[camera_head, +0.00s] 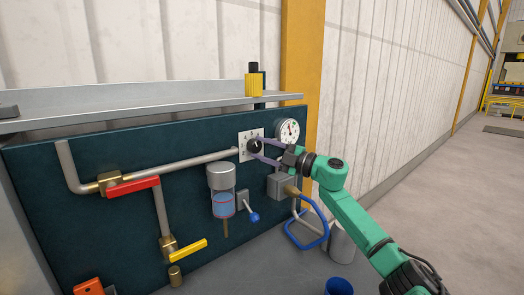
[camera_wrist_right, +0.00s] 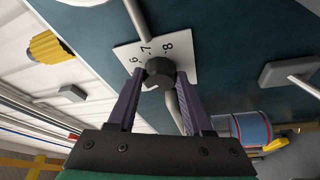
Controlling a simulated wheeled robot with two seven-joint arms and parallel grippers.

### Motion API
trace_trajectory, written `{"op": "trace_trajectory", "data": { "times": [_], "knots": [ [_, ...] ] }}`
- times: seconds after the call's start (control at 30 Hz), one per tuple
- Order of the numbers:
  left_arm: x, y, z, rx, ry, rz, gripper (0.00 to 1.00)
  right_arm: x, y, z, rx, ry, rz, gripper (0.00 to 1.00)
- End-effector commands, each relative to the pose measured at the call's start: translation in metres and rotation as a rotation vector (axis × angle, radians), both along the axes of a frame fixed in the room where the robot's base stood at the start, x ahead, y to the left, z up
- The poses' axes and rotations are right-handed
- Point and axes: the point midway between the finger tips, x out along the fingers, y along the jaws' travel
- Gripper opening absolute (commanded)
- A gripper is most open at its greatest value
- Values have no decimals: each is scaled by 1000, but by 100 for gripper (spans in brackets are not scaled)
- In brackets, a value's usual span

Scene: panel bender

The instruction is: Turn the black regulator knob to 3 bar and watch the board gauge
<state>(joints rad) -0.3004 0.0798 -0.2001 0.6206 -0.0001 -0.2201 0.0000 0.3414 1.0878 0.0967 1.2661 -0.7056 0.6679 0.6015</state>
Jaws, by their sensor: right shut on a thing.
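The black regulator knob (camera_wrist_right: 160,72) sits on a white scale plate (camera_wrist_right: 187,53) on the dark board. Digits 6, 7 and 8 show on the plate in the wrist view; others are hidden or too small. My right gripper (camera_head: 256,147) is shut on the knob, with one purple finger on each side, also seen in the wrist view (camera_wrist_right: 161,80). The round white board gauge (camera_head: 287,132) is just right of the plate in the head view. Its needle is too small to read surely. My left gripper is out of view.
The dark board (camera_head: 110,215) also carries grey pipes, a red valve handle (camera_head: 133,189), a yellow valve handle (camera_head: 187,250), a filter bowl (camera_head: 222,204) and a blue-tipped lever (camera_head: 254,217). A grey shelf (camera_head: 150,98) overhangs it.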

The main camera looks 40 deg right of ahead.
Motion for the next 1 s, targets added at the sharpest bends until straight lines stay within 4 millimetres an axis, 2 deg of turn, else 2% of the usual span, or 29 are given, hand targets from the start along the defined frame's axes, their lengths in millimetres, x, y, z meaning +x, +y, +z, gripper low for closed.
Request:
{"op": "trace_trajectory", "data": {
  "times": [0.7, 1.0],
  "knots": [
    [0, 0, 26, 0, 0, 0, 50, 0, 0, 9, -675, 18, 2, 0],
    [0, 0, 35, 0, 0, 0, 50, 0, 1, 9, -882, 24, 4, 0]
  ]
}}
